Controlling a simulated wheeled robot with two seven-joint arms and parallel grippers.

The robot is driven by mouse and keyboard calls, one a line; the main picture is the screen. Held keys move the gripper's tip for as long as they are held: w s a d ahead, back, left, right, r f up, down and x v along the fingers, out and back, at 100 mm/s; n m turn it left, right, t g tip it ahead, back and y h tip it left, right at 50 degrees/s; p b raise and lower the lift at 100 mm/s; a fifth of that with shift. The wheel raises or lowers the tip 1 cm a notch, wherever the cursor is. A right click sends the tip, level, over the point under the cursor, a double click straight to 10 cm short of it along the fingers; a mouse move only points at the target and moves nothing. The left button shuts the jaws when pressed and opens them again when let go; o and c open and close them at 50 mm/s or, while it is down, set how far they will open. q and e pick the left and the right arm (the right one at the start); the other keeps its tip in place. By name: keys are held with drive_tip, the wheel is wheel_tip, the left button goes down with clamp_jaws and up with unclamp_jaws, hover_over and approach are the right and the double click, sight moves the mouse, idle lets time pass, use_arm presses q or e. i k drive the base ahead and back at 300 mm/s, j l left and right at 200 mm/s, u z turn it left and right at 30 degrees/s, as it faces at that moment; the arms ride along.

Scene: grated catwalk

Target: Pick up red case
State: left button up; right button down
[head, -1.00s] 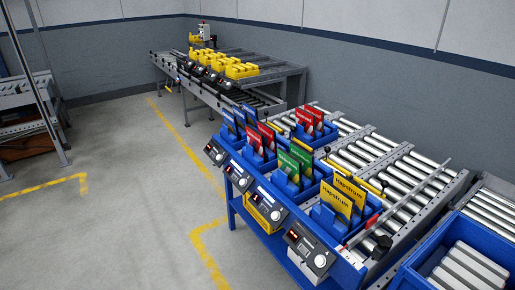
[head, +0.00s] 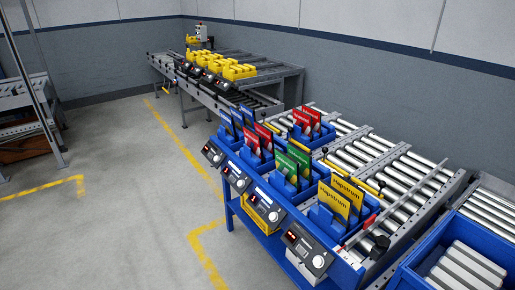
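Red cases stand upright in blue holders on the blue workstation. One red pair (head: 307,121) stands at the back, by the rollers. Another red pair (head: 257,137) stands nearer the left edge, between the blue cases (head: 233,123) and the green cases (head: 293,160). Each pair leans slightly in its holder. Neither of my grippers shows in the head view, so nothing of their state can be seen.
Yellow cases (head: 341,199) stand at the front of the blue workstation (head: 262,236). Control boxes (head: 307,249) line its left edge. Roller conveyors (head: 392,172) run behind it. A blue crate (head: 418,262) is at lower right. The grey floor (head: 110,215) at left is clear.

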sight(253, 140)
drive_tip(key=z, duration=1.65)
drive_tip(key=i+j+u, duration=0.1)
drive_tip(key=j, duration=0.4)
drive_tip(key=i+j, duration=0.1)
drive_tip(key=j, duration=0.45)
drive_tip(key=j+u, duration=0.15)
drive_tip(key=j, duration=0.35)
drive_tip(key=i, duration=0.05)
